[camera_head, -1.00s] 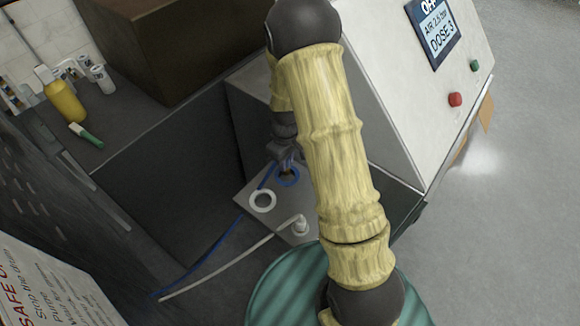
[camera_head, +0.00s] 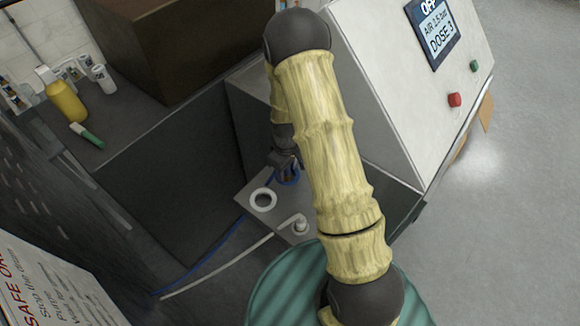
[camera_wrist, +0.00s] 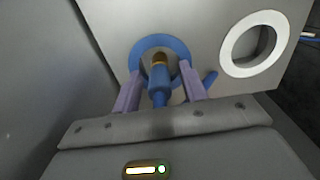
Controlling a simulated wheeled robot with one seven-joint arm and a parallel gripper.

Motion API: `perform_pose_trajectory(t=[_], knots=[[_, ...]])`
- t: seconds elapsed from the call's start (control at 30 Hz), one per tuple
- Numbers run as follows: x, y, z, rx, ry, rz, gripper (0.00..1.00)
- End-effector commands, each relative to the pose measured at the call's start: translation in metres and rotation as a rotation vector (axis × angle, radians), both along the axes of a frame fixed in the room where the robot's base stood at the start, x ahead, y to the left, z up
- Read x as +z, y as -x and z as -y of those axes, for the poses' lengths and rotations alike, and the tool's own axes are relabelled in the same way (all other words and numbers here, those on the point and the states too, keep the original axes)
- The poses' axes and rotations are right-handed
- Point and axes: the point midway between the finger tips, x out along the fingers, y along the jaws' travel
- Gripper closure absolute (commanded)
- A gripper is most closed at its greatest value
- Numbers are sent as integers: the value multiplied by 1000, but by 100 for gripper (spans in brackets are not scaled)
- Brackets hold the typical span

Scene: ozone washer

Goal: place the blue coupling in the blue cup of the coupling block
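The blue coupling (camera_wrist: 158,88) has a brass-coloured tip and stands at the blue cup (camera_wrist: 139,53) of the coupling block. Its tip lies within the ring's outline in the wrist view; how deep it sits I cannot tell. My gripper (camera_wrist: 160,88) has its two lilac fingers on either side of the coupling, with gaps showing, so it looks open around it. In the head view my gripper (camera_head: 286,166) is low over the blue cup (camera_head: 290,180) and partly hides it. The coupling block (camera_head: 244,192) is a grey plate.
A white cup (camera_head: 263,200) sits beside the blue one. A white fitting (camera_head: 298,223) with a pale hose stands on the block's near part. A blue hose (camera_head: 215,247) runs down-left. The sloped machine panel (camera_head: 385,110) rises on the right, and a dark wall (camera_head: 175,170) stands left.

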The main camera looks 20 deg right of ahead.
Motion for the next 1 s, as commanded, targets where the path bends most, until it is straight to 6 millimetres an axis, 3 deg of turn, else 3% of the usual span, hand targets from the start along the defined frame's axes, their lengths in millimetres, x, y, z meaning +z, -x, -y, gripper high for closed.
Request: perform_pose_trajectory(t=[0.37, 1.0], knots=[[10, -1, 0, 1, 0, 2, 57], [109, -1, 0, 0, 0, 5, 57]])
